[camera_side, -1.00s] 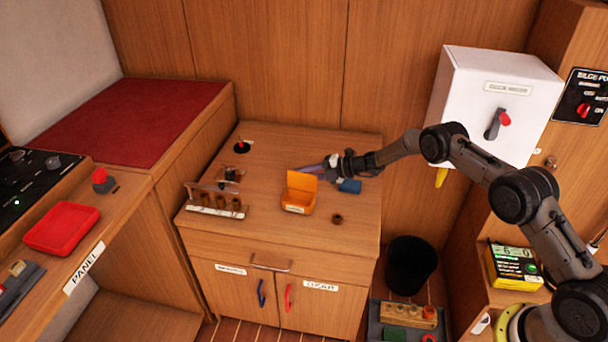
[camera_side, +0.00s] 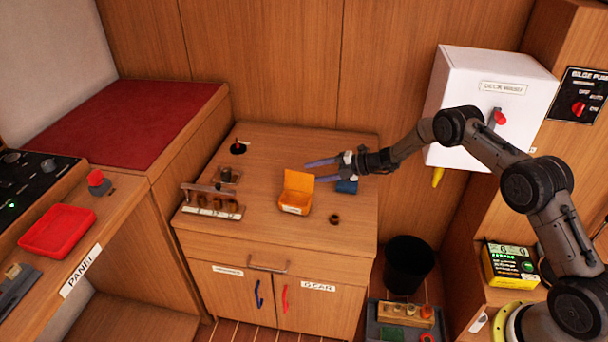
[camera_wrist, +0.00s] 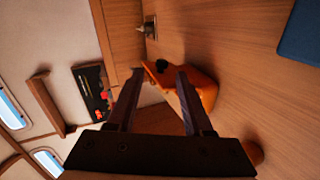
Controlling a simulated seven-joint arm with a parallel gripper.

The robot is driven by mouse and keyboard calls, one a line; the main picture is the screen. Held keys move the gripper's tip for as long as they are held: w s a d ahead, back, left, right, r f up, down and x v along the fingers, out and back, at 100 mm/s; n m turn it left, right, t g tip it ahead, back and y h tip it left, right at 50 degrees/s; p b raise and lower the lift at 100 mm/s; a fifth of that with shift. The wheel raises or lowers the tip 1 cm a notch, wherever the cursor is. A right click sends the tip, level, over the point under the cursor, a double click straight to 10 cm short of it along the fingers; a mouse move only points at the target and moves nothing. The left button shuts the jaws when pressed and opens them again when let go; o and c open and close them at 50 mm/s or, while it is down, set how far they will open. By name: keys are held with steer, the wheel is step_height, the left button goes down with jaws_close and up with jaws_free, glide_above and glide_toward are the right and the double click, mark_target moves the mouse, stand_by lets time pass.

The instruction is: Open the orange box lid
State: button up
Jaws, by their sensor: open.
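The small orange box (camera_side: 295,207) sits on the wooden cabinet top, a pale label on its front. Its lid (camera_side: 298,180) stands up at the back, so the box is open. My gripper (camera_side: 308,171) is open and empty, its two long fingers pointing left just behind and above the lid. I cannot tell whether a finger touches the lid. In the wrist view, the orange box (camera_wrist: 207,88) shows beside and beyond the right finger of my gripper (camera_wrist: 158,73), partly hidden by it.
A blue block (camera_side: 347,187) lies below my gripper. A small brown ring or cup (camera_side: 335,219) stands right of the box. A rack with several brown cylinders (camera_side: 212,202) stands left. A black-based red-tipped lever (camera_side: 238,147) is at the back. Wood between rack and box is clear.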

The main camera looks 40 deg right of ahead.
steer(key=v, duration=0.8)
steer(key=shift+s+d+r, duration=0.1)
steer(key=shift+s, duration=0.05)
